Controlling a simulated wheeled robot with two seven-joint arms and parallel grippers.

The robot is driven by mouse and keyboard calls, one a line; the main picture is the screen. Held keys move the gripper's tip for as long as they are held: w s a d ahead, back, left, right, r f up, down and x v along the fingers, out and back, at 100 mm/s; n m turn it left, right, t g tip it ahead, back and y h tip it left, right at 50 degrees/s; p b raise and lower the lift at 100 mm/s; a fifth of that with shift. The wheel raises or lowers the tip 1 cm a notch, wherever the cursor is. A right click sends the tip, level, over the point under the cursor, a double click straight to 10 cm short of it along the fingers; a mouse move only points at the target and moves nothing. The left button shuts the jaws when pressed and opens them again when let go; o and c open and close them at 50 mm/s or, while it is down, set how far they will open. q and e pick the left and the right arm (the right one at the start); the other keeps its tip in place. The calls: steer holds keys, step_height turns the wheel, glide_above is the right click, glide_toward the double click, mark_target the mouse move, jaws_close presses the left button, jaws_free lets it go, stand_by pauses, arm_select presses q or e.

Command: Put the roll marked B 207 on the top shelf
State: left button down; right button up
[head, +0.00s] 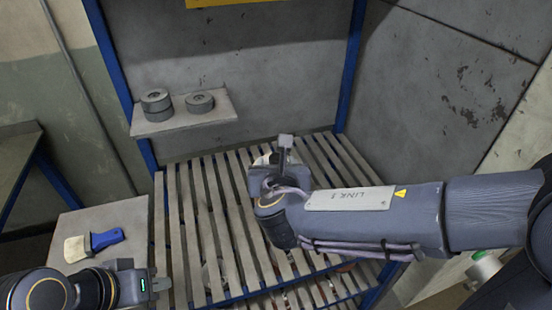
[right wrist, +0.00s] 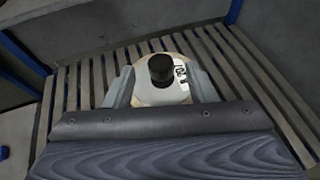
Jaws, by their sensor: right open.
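A pale roll (right wrist: 145,95) with a black hub (right wrist: 161,70) lies on the slatted shelf (head: 185,215). It bears a small label whose marking I cannot read fully. My right gripper (right wrist: 161,88) is open, with one finger on each side of the roll; I cannot tell whether they touch it. In the head view the right gripper (head: 272,162) hides most of the roll. My left gripper (head: 158,284) is low at the left, away from the roll; its jaw opening is unclear.
A small wall board (head: 185,123) at the upper left carries two grey stacks of discs (head: 156,102) (head: 200,102). A brush with a blue handle (head: 107,238) lies on a side surface at the left. Blue posts (head: 122,80) stand at the rack's corners. Another slatted level shows below.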

steer(key=v, duration=0.8)
steer(key=s+d+f+m+g+h, duration=0.1)
steer(key=s+d+f+m+g, duration=0.15)
steer(key=d+m, duration=0.45)
steer(key=s+d+f+m+g+h, duration=0.1)
steer(key=s+d+f+m+g, duration=0.15)
steer(key=d+m, duration=0.4)
steer(key=s+d+f+m+g+h, duration=0.1)
steer(key=s+d+f+m+g, duration=0.15)
steer(key=d+m, duration=0.45)
steer(key=s+f+m+y, duration=0.2)
steer(key=s+m+y, duration=0.4)
steer(key=m, duration=1.2)
steer(key=shift+s+a, duration=0.2)
steer(key=shift+s, duration=1.05)
steer(key=shift+g, duration=0.25)
